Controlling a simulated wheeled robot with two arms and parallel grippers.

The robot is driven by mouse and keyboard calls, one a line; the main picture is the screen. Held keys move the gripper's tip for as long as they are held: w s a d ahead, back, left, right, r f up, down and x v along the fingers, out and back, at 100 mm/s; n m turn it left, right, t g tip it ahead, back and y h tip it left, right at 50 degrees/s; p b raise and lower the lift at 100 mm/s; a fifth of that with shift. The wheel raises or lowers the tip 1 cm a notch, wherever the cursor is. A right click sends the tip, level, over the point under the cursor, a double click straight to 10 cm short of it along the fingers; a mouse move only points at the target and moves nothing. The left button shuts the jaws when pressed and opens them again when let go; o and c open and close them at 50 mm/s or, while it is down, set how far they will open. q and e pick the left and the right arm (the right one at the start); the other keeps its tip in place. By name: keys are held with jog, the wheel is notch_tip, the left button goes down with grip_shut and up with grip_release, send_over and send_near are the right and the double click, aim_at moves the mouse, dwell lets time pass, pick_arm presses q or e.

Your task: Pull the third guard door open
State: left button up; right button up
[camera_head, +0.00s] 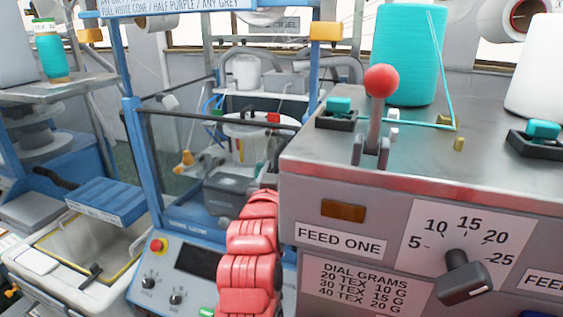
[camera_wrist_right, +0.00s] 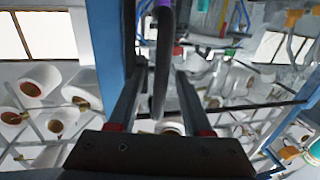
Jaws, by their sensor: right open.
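A guard door with a clear panel (camera_head: 175,150) and a dark top rail stands in a blue machine frame (camera_head: 137,150), left of centre in the head view. I cannot tell from the head view whether it is ajar. In the right wrist view a dark upright bar (camera_wrist_right: 163,60), which looks like a door handle, lies between the fingers of my right gripper (camera_wrist_right: 157,85). The gripper is open, with a finger on each side of the bar and no clear contact. In the head view my red right arm reaches toward the door; its gripper is not clearly visible. My left gripper is not in view.
A grey feed cabinet (camera_head: 340,170) with a red-knobbed lever (camera_head: 381,82) and a dial knob (camera_head: 463,278) stands close on the right. A blue control panel (camera_head: 185,270) with a red button lies below the door. An open bin (camera_head: 75,255) stands at the left.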

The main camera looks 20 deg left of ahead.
jog(key=shift+s, duration=0.25)
jog(key=shift+c, duration=0.2)
jog(key=shift+w, duration=0.1)
grip_shut()
dwell(1.0)
